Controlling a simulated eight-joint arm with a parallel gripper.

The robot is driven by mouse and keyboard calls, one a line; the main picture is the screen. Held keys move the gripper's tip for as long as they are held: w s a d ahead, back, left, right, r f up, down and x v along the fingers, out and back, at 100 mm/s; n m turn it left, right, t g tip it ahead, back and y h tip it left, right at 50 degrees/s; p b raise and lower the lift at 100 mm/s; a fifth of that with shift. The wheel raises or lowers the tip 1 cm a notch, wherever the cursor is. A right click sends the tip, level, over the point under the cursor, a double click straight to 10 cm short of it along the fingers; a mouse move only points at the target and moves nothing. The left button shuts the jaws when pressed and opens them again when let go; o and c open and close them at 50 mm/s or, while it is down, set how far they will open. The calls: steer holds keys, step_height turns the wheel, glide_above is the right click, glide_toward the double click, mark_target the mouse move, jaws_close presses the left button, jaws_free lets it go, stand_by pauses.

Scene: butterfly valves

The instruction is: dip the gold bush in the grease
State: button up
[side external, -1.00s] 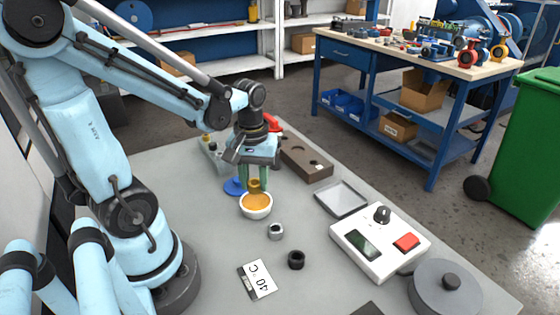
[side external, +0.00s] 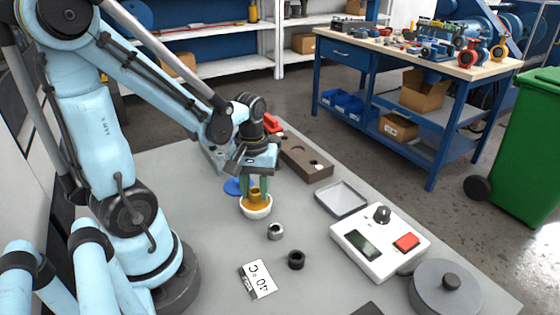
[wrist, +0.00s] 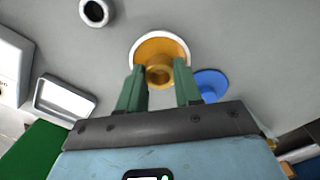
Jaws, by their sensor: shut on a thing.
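My gripper (side external: 256,187) has green fingers and is shut on the gold bush (side external: 255,196). The fingers point down over a small white bowl (side external: 267,213) of amber grease. In the side view the bush sits low within the bowl's outline, its lower end merging with the grease colour. In the wrist view the bush (wrist: 159,76) is between the fingertips (wrist: 160,88), against the near part of the bowl (wrist: 186,47) with its grease (wrist: 150,48). I cannot tell exactly how deep the bush is.
A blue disc (side external: 234,187) lies just behind the bowl. A silver bush (side external: 275,231) and a black bush (side external: 296,260) stand in front. A brown block (side external: 305,161) with holes, a shallow tray (side external: 341,199), a control box (side external: 380,249) and a card (side external: 257,279) are around.

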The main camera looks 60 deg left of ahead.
steer(key=shift+f, duration=0.55)
stand_by(1.3)
step_height(320, 180, up, 7)
stand_by(1.1)
steer(key=shift+w, duration=0.1)
